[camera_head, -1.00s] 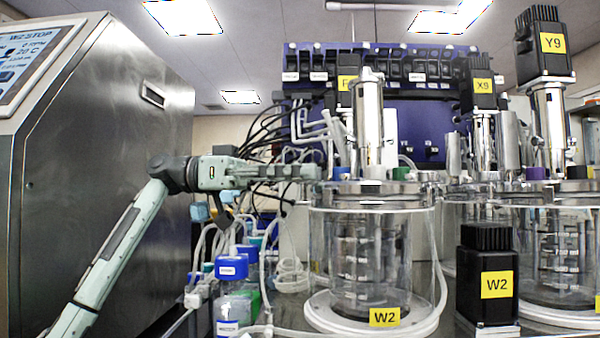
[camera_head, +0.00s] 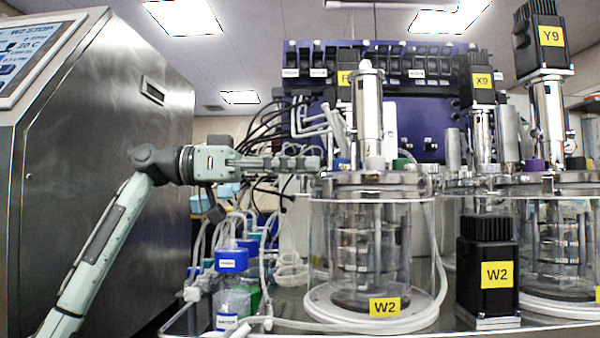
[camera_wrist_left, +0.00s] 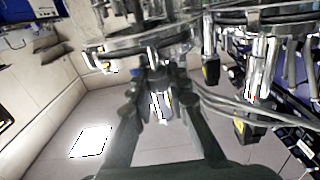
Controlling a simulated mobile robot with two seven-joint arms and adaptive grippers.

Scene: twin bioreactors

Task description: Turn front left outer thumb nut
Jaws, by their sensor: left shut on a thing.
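The W2 glass vessel (camera_head: 330,240) stands upright at centre in the head view, with a round metal lid (camera_head: 385,180). My left gripper (camera_head: 318,163) comes in level from the left, its fingertips at the left edge of this lid. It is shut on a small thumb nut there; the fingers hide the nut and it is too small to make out. In the left wrist view the two dark fingers of my left gripper (camera_wrist_left: 152,72) reach up to a metal lid rim (camera_wrist_left: 130,42). My right gripper is not in view.
A black motor block (camera_head: 487,272) marked W2 stands right of the vessel. Blue-capped bottles (camera_head: 231,262) and tubing stand below my left arm. A steel cabinet (camera_head: 100,180) fills the left side. A second vessel (camera_head: 560,250) is at the right.

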